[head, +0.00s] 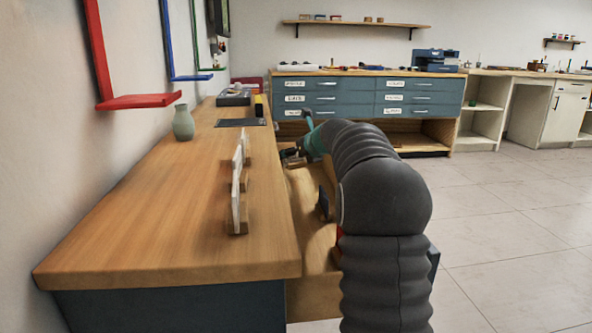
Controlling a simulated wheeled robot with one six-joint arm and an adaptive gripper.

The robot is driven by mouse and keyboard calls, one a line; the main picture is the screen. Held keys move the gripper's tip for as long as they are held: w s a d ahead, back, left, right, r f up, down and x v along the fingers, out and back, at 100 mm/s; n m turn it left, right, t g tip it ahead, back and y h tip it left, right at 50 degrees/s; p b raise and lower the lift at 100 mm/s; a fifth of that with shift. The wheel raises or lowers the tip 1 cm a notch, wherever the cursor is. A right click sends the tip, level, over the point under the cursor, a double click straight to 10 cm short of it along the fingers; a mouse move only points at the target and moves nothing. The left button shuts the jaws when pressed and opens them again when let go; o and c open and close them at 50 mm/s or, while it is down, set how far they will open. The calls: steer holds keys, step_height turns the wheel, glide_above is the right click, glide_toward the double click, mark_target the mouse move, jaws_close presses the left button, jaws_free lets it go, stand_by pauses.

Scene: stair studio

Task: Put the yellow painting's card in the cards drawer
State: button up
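White cards seen nearly edge-on stand in small wooden holders on the wooden bench (170,215); one is the nearer card (236,203), another the farther card (243,150). Their faces are turned away, so I cannot tell which belongs to the yellow painting. No yellow painting is recognisable. A wooden drawer or tray (312,262) juts out at the bench's right side, holding a dark upright piece (323,203). I cannot read a cards label on it. My gripper (288,154) is low by the bench's right edge, beyond the cards, small and partly hidden; its fingers are unclear.
Red (140,101), blue (190,77) and green wall ledges overhang the bench's left side. A green vase (183,123) and dark flat items stand farther back. A labelled blue drawer cabinet (352,98) is at the rear. The floor (510,215) on the right is clear.

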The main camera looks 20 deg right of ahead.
mark_target(298, 163)
steer(key=shift+f+b, duration=0.75)
steer(key=shift+f, duration=1.15)
steer(key=shift+f, duration=0.1)
steer(key=o, duration=0.7)
steer(key=shift+s+r, duration=0.25)
steer(key=shift+r, duration=0.05)
steer(key=v, duration=1.1)
steer(key=shift+s+p, duration=0.2)
steer(key=shift+p, duration=0.25)
steer(key=shift+d, duration=0.15)
